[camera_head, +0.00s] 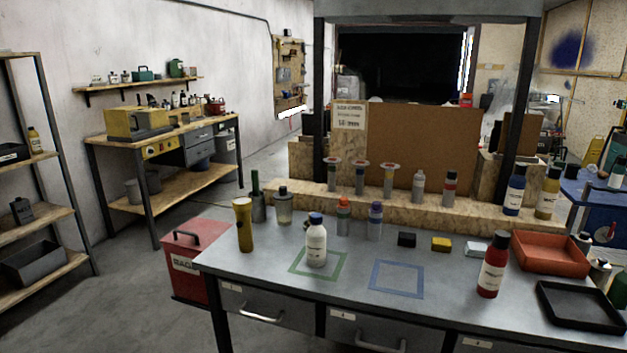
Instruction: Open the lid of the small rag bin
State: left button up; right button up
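The small rag bin (192,265) is a red metal box with a white label that appears to read "RAGS". It stands at the left end of the grey workbench, and the bench corner hides part of its right side. Its red lid (201,236) lies flat and closed on top, with a dark handle (187,237) on it. Neither of my grippers is in view.
The grey workbench (350,285) carries a yellow flashlight (243,224), a white bottle (316,241), a red bottle (492,265), a red tray (548,253) and a black tray (582,306). A shelf rack (40,150) stands at far left. Concrete floor (125,290) left of the bin is clear.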

aim_at(199, 233)
jog(key=i+j+u, duration=0.25)
jog(key=j, duration=0.3)
jog(key=i+j+u, duration=0.3)
jog(key=i+j, duration=0.2)
